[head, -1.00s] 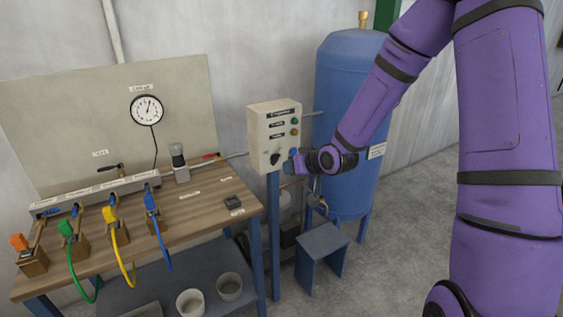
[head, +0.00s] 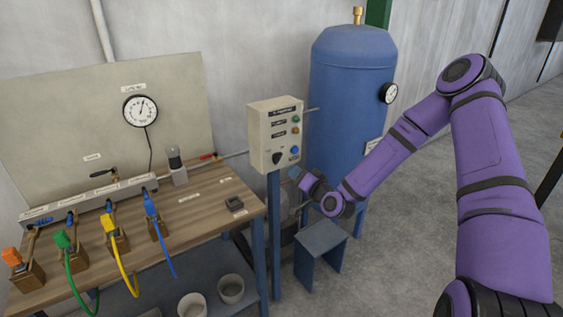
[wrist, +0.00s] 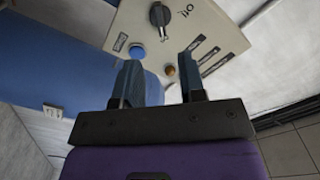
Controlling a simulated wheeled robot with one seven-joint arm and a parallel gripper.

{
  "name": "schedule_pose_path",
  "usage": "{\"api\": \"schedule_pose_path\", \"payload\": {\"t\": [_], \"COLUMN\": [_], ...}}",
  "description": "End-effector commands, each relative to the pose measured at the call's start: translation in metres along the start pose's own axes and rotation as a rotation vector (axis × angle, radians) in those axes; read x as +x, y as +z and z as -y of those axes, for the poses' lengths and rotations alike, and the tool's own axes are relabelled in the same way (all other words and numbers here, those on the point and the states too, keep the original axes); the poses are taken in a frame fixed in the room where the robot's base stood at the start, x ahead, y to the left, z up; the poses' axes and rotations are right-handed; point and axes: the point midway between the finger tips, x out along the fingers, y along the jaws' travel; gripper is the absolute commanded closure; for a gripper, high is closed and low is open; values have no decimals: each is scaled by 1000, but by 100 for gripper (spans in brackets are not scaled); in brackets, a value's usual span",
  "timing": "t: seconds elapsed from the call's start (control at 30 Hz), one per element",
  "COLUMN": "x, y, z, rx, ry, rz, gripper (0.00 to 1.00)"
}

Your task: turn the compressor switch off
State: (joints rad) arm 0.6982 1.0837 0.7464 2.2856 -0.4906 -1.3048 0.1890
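The cream control box (head: 275,133) stands on a blue post, with a black rotary switch knob (head: 277,158) low on its front. A blue button (head: 295,150) sits to the right of the knob. In the wrist view the knob (wrist: 160,15) lies beyond the fingertips, apart from them, and the blue button (wrist: 138,52) shows near the left finger. My gripper (head: 295,173) is just below and right of the box. In the wrist view its two fingers (wrist: 162,60) are spread with nothing between them. The knob's set position is hard to read.
The blue compressor tank (head: 345,90) with a gauge (head: 389,93) stands behind my arm. A blue stool (head: 321,238) is below my gripper. The workbench (head: 205,215) with coloured hoses is at left. Grey floor at right is clear.

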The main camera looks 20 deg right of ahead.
Motion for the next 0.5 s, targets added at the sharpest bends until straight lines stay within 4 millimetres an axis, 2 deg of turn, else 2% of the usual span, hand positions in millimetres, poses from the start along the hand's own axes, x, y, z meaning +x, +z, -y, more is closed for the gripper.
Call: {"api": "schedule_pose_path", "payload": {"t": [0.5], "x": [83], "y": [1], "z": [0], "rx": [-1], "ry": [0], "rz": [2], "gripper": [63]}}
